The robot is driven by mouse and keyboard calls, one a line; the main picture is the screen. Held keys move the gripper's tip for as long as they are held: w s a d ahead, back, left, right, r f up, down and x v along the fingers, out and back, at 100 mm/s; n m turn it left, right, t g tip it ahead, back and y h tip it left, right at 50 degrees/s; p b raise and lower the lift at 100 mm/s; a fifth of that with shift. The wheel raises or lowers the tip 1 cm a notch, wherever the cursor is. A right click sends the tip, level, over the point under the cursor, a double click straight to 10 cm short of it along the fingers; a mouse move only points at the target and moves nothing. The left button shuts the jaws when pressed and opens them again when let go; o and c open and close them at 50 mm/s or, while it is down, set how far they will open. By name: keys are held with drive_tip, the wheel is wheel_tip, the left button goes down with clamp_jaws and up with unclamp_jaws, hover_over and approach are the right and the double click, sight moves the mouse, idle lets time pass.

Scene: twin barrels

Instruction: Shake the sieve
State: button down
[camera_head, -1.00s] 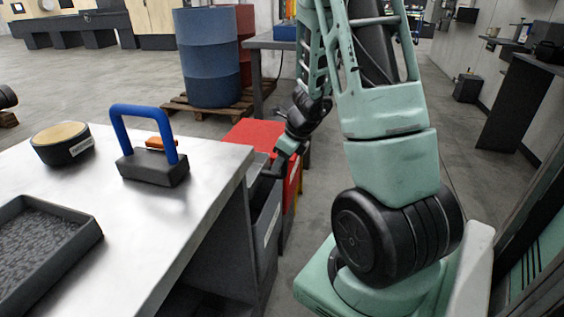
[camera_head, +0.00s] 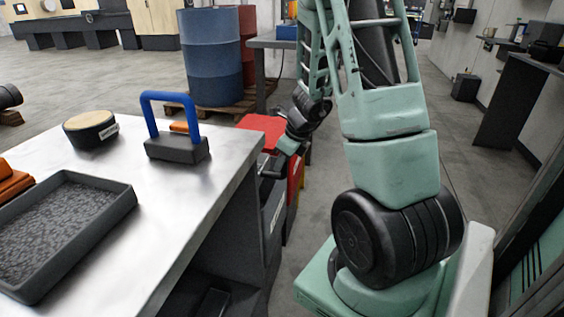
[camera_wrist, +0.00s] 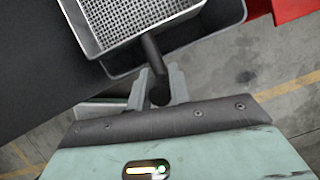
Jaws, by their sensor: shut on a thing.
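The sieve (camera_wrist: 130,18) shows at the top of the wrist view as a pale square frame with a metal mesh, cut off by the picture edge. Its dark handle (camera_wrist: 153,52) runs down between the fingers of my gripper (camera_wrist: 158,92), which is shut on it. The sieve is above an open dark grey bin (camera_wrist: 232,22), and I cannot tell whether they touch. No grains show on the mesh. In the head view my gripper (camera_head: 283,158) is low beside the table's right end, and the sieve is not clearly visible there.
The metal-topped table (camera_head: 165,220) bears a dark tray (camera_head: 122,203) of grey grains, a blue-handled block (camera_head: 178,150), a round wooden-topped thing (camera_head: 91,128) and orange pieces. A red container (camera_wrist: 295,8) is beside the bin. Blue and red barrels (camera_head: 212,60) stand behind on a pallet.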

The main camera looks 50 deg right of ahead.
drive_tip(key=shift+s+a+f, duration=0.1)
drive_tip(key=shift+a, duration=0.15)
drive_tip(key=c, duration=1.3)
unclamp_jaws()
drive_tip(key=shift+s+d+r+p, duration=0.15)
drive_tip(key=shift+r+p, duration=0.15)
drive_tip(key=shift+r, duration=0.25)
drive_tip(key=p+v, duration=0.8)
drive_tip(key=v, duration=0.8)
drive_tip(key=shift+r, duration=0.2)
drive_tip(key=shift+s, duration=0.1)
